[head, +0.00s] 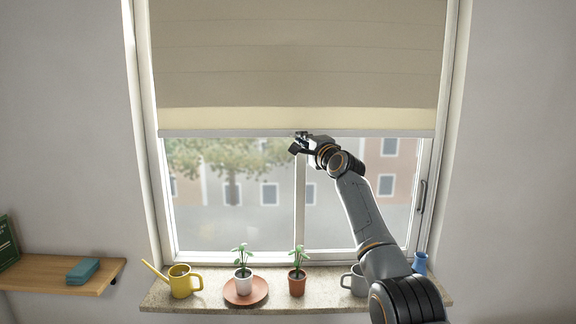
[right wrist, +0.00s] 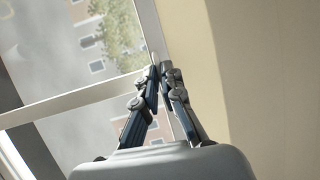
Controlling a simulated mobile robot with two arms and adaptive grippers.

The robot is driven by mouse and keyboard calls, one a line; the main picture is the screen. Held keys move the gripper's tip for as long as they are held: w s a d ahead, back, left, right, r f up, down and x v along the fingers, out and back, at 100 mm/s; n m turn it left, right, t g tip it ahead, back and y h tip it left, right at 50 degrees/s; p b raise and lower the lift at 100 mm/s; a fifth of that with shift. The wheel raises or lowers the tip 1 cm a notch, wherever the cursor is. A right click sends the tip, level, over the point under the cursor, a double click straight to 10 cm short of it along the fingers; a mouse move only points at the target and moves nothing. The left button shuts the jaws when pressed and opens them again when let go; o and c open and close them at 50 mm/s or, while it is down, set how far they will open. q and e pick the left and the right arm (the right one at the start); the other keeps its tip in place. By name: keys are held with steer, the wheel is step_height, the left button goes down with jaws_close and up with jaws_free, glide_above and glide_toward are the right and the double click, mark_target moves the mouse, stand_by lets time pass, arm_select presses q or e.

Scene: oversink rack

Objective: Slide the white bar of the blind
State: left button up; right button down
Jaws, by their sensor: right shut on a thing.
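The beige blind (head: 300,60) hangs over the upper part of the window. Its white bar (head: 225,133) runs level along the lower edge. My right gripper (head: 298,138) is at the middle of the bar, at its lower edge. In the right wrist view the fingers of my right gripper (right wrist: 165,68) are closed together on the bar. The blind (right wrist: 222,60) shows in the right wrist view to the right of the fingers. The fingertips partly hide the bar where they meet it. My left gripper is in neither view.
A wooden shelf (head: 45,274) is at left.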

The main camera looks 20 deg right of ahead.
mark_target(303, 109)
step_height(303, 109, up, 6)
steer(key=shift+f+p, duration=0.25)
steer(key=shift+p, duration=1)
step_height(303, 109, up, 3)
steer(key=shift+f+p, duration=0.1)
steer(key=shift+p, duration=0.85)
steer(key=shift+r, duration=0.25)
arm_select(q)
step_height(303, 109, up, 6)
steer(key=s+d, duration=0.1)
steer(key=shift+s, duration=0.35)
arm_select(e)
steer(key=c, duration=1.5)
jaws_free()
steer(key=shift+f, duration=0.15)
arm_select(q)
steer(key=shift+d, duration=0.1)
arm_select(e)
steer(key=s, duration=0.4)
steer(key=s+d+f, duration=0.1)
steer(key=s, duration=0.6)
steer(key=shift+s+d+f, duration=0.2)
steer(key=shift+s+d, duration=0.1)
steer(key=shift+s, duration=0.1)
